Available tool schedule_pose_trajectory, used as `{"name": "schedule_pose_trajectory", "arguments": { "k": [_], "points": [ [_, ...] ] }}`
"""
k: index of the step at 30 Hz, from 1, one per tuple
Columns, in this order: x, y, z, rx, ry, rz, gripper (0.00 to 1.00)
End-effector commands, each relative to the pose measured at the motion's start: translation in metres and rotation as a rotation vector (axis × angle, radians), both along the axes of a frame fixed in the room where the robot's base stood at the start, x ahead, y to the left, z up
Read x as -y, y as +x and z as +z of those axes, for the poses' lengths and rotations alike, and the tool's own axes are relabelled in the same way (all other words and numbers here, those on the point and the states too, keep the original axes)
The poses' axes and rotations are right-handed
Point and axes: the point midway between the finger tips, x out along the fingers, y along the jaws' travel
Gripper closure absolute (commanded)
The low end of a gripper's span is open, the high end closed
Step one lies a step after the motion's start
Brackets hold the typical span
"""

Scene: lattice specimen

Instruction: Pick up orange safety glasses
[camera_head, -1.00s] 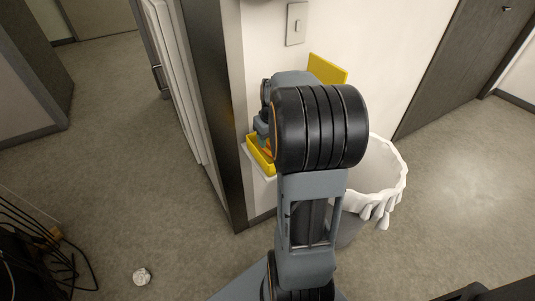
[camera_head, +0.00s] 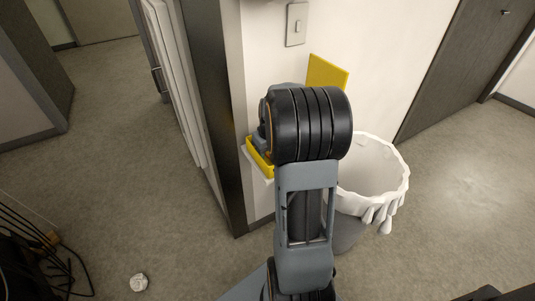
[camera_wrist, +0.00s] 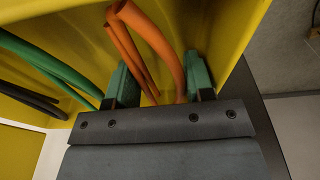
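The orange safety glasses (camera_wrist: 155,42) show in the wrist view as thin orange temple pieces inside a yellow bin (camera_wrist: 62,50). My gripper (camera_wrist: 162,84) reaches into the bin with its two green-tipped fingers apart. The orange temples run between the fingers, with the right one close to the right finger; I cannot tell if they touch. The rest of the glasses is hidden. In the head view the yellow bin (camera_head: 257,161) is on the wall, mostly behind my arm, and my gripper is hidden there.
Green glasses temples (camera_wrist: 48,60) and dark ones (camera_wrist: 30,99) lie at the left in the bin. A yellow panel (camera_head: 327,73) rises behind the bin. A lined trash can (camera_head: 372,175) stands to the right.

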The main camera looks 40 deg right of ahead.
Motion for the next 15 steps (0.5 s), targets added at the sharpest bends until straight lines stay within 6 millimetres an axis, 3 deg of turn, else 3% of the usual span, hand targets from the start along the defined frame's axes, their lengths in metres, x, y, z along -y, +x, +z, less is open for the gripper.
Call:
{"name": "schedule_pose_trajectory", "arguments": {
  "k": [9, 15],
  "points": [
    [0.0001, -0.0001, 0.0004, 0.0, 0.0, 0.0, 0.81],
    [0.0001, 0.0, 0.0012, 0.001, 0.0, 0.0, 0.81]
  ]
}}
